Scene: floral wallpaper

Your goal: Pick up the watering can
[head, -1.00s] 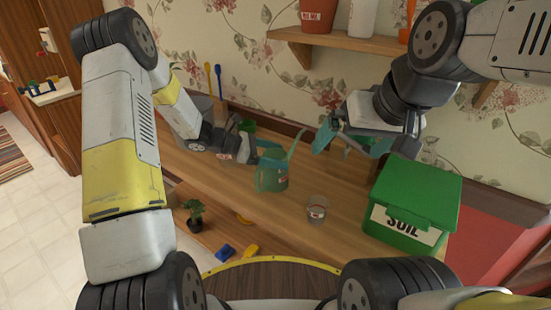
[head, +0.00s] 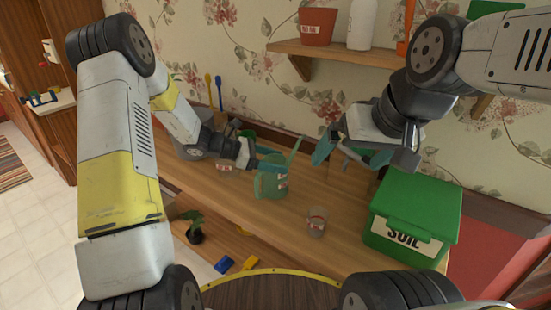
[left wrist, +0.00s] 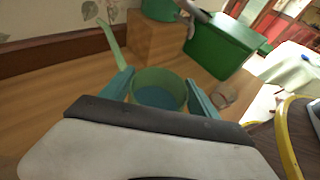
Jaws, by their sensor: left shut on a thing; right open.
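I cannot tell whether the can's base is clear of the bench. My right gripper (head: 338,150) is open and empty, up and to the right of the can.
A clear cup (head: 317,221) stands right of the can. A green soil box (head: 412,216) is further right. A small plant (head: 194,226), a blue piece (head: 224,264) and a yellow piece (head: 250,263) are lower left. A wall shelf (head: 340,52) holds pots above.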

